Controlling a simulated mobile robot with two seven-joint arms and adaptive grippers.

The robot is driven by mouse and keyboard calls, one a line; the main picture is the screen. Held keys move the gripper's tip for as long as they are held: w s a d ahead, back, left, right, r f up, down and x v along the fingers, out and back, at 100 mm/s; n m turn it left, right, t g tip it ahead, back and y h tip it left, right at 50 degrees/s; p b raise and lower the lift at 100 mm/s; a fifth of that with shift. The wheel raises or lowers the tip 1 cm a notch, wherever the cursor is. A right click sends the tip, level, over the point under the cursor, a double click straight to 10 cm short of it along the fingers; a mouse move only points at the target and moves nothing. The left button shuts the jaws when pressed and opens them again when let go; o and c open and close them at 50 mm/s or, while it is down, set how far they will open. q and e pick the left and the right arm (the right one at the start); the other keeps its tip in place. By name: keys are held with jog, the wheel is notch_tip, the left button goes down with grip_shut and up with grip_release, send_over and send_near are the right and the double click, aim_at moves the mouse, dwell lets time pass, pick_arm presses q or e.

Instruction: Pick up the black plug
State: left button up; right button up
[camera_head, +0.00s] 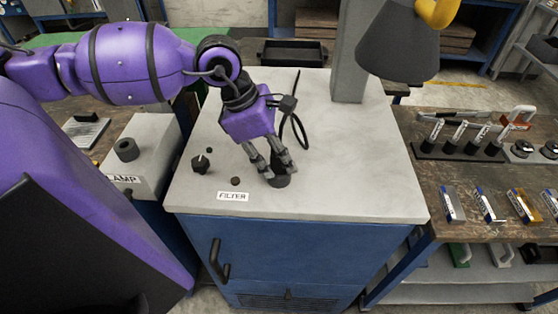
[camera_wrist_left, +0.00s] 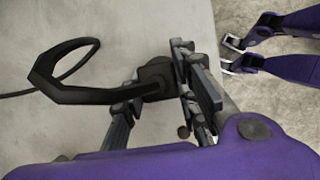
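The black plug (camera_head: 280,180) is at the front middle of the grey cabinet top, at the tips of my left gripper (camera_head: 279,173). In the left wrist view the dark plug body (camera_wrist_left: 155,78) lies between the two fingers of my left gripper (camera_wrist_left: 157,92). One finger is on each side, and the right finger looks very close to it. Whether the fingers press on it is not clear. A black cable (camera_head: 297,90) runs to the back of the top and loops beside the gripper; a thick curved stretch (camera_wrist_left: 75,93) shows near the wrist camera.
A FILTER label (camera_head: 233,196) and a black knob (camera_head: 200,164) are left of the plug. A grey post (camera_head: 350,50) and dark lamp-like head (camera_head: 398,42) rise at the back right. A box labelled LAMP (camera_head: 150,150) stands left. A tool bench (camera_head: 455,185) stands right.

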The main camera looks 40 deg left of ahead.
pick_arm(q)
grip_shut()
jog(key=shift+r, duration=0.2)
